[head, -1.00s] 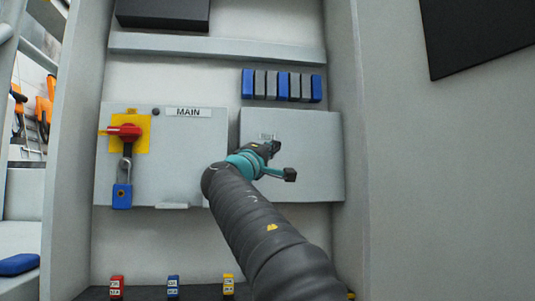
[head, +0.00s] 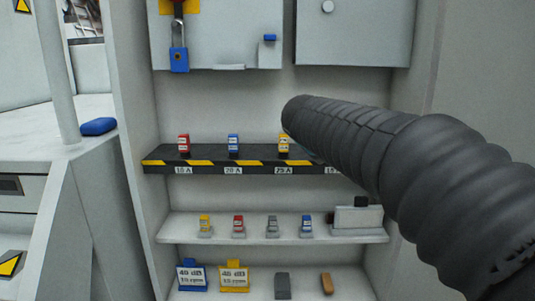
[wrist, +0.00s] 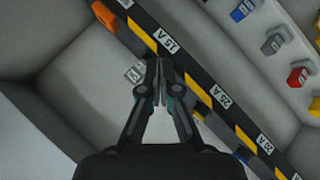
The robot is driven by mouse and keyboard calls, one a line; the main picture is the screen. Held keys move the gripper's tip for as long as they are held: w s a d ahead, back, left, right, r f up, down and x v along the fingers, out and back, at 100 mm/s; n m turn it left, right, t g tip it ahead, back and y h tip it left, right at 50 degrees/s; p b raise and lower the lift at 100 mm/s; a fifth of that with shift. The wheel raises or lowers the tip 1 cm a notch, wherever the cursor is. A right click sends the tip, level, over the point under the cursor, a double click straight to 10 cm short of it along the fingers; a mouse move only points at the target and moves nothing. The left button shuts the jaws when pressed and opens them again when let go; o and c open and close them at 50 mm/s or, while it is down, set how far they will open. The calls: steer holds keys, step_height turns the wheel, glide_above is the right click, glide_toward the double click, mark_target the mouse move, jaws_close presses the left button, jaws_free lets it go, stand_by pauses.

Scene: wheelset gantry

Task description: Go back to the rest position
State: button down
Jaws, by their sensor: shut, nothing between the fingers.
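My gripper shows in the wrist view (wrist: 160,82), its two fingers drawn together with nothing between them. It points toward the black shelf edge with yellow stripes (wrist: 198,75), near the 15 A label. In the head view my dark ribbed arm reaches in from the right and hides the gripper. The shelf (head: 163,164) shows there too, carrying a red fuse (head: 184,144), a blue fuse (head: 233,144) and a yellow fuse (head: 284,143). The arm covers the shelf's right end.
A lower white shelf (head: 175,229) holds several small coloured fuses and a grey box (head: 358,217). Below stand a blue sign (head: 192,276) and a yellow sign (head: 234,277). A blue padlock (head: 179,59) hangs from the upper panel. A cabinet wall (head: 138,190) stands at left.

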steer(key=s+f+m+g+y+p, duration=0.1)
steer(key=s+f, duration=0.3)
steer(key=s, duration=0.7)
steer(key=s+f+m+g+y+p, duration=0.1)
steer(key=s+f, duration=0.4)
steer(key=s, duration=0.5)
steer(key=s+f+m+g+y+p, duration=0.1)
steer(key=s+f+m+y+p, duration=0.2)
steer(key=s, duration=0.8)
steer(key=shift+s+d+f+m+g+y+p, duration=0.2)
steer(key=shift+s+f+m+g+y+p, duration=0.15)
steer(key=shift+f, duration=0.3)
